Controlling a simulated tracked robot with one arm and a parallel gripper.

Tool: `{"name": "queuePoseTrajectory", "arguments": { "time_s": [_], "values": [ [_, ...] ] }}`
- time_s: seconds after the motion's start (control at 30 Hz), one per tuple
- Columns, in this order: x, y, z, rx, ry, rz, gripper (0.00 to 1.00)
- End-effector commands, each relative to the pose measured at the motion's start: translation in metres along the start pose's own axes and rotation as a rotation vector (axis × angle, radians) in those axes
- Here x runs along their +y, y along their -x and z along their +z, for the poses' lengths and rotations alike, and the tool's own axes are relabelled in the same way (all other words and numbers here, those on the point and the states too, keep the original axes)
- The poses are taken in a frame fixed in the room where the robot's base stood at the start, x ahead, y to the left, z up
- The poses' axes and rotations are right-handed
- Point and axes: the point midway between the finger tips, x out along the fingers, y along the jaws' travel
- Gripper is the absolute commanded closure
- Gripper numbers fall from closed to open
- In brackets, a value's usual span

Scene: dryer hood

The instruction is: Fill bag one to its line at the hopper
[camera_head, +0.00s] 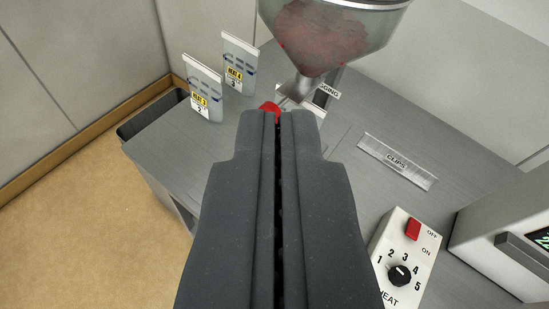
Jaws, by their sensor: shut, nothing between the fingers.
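The hopper (325,38), a clear funnel holding reddish material, hangs at the top, its grey metal spout (297,88) pointing down. A pale piece (312,105) shows just under the spout, mostly hidden by my gripper; I cannot tell whether it is bag one, and no fill line shows on it. A small red part (269,107) shows just beyond my fingertips, near the spout. My gripper (278,114) is shut and empty, its tips close to the red part; I cannot tell whether they touch it.
Two clear labelled bags, numbered 2 (203,90) and 3 (238,64), stand at the back left. A black bin (150,115) is at the bench's left end. A CLIPS strip (397,161), a heat control box (403,262) and a device with a display (515,240) are at right.

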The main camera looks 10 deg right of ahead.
Motion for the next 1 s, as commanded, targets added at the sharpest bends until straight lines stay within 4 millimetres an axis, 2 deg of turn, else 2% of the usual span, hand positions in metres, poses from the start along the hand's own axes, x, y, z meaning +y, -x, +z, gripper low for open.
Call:
{"name": "queuePoseTrajectory", "arguments": {
  "time_s": [0.03,0.07,0.2,0.3,0.43,0.5,0.6,0.8,0.9,1.0],
  "values": [
    [-0.008,-0.021,0.019,-0.069,0.08,0.013,1.0],
    [-0.011,-0.033,0.032,-0.113,0.139,0.025,1.0],
    [-0.021,-0.087,0.107,-0.356,0.505,0.084,1.0],
    [-0.023,-0.113,0.154,-0.517,0.801,0.12,1.0],
    [-0.023,-0.135,0.197,-0.693,1.208,0.159,1.0],
    [-0.025,-0.144,0.212,-0.771,1.435,0.182,1.0],
    [-0.033,-0.156,0.223,-0.855,1.77,0.216,1.0],
    [-0.069,-0.178,0.223,-0.913,2.36,0.303,1.0],
    [-0.09,-0.185,0.222,-0.902,2.565,0.344,1.0],
    [-0.105,-0.19,0.22,-0.886,2.692,0.378,1.0]
  ]
}}
